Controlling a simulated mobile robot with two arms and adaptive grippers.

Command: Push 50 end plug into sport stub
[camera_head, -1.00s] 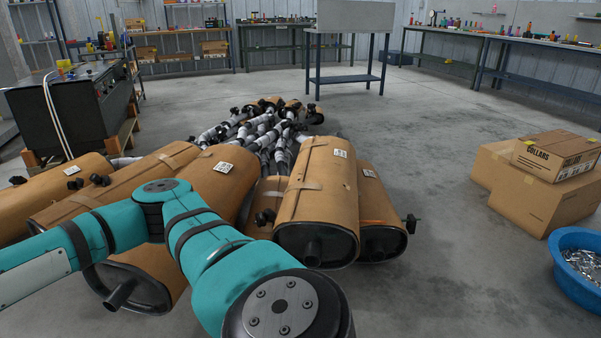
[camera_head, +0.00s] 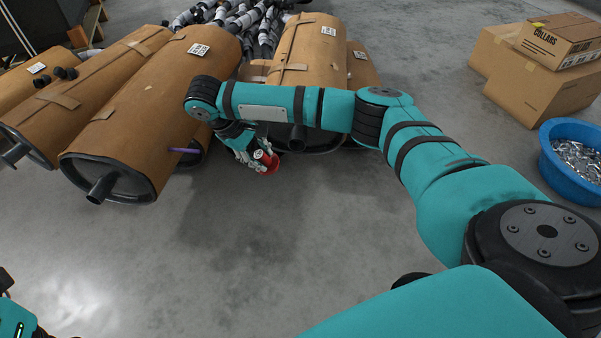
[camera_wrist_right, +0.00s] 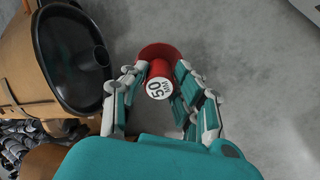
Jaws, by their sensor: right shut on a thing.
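My right gripper (camera_head: 257,157) is shut on a red end plug (camera_head: 270,164) in front of the mufflers, above the floor. In the right wrist view my right gripper (camera_wrist_right: 157,88) has its fingers around the flanged red plug (camera_wrist_right: 159,72), whose white face reads 50. A brown muffler with a black end cap (camera_wrist_right: 55,60) stands left of it there, with a short dark stub (camera_wrist_right: 92,58) sticking out. The plug is apart from this stub. In the head view stubs show on the left muffler (camera_head: 103,189) and below my forearm (camera_head: 296,138). My left gripper's fingers do not show.
Several brown mufflers (camera_head: 150,120) lie side by side. A purple rod (camera_head: 184,150) shows beside one. Cardboard boxes (camera_head: 530,80) and a blue tub (camera_head: 548,165) of metal parts stand right. The floor (camera_head: 230,260) in front is clear.

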